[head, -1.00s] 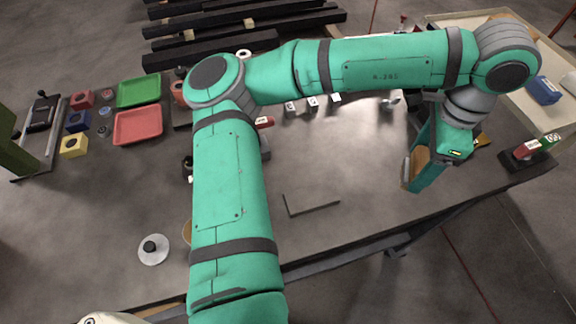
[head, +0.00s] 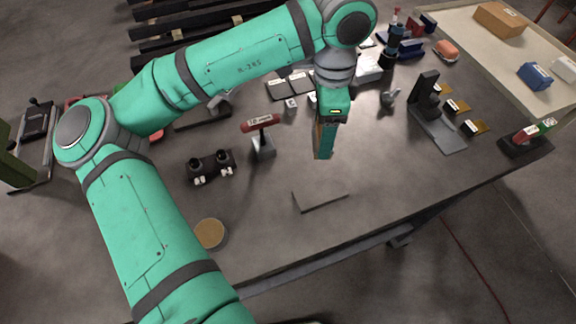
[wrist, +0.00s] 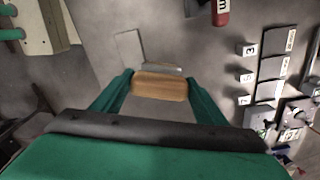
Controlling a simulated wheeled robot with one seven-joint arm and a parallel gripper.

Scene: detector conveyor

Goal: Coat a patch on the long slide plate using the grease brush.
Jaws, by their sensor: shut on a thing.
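My gripper (head: 324,140) is shut and points down above the middle of the table. In the wrist view my gripper (wrist: 160,88) has a wooden block-like handle (wrist: 158,84) between its fingers, with a pale grey strip along its far edge; it looks like the grease brush. A thin grey outlined piece (head: 322,206) lies flat on the table, below the gripper in the head view and apart from it. It also shows in the wrist view beyond the brush (wrist: 129,45). I cannot tell surely whether it is the long slide plate. A round tin with amber contents (head: 210,233) stands beside my arm.
A red-handled tool on a grey stand (head: 263,146) and a black twin-knobbed fixture (head: 210,166) stand left of the gripper. A black upright on a grey base (head: 436,125) stands right. A cream tray (head: 470,45) holds boxes. The front middle table is largely clear.

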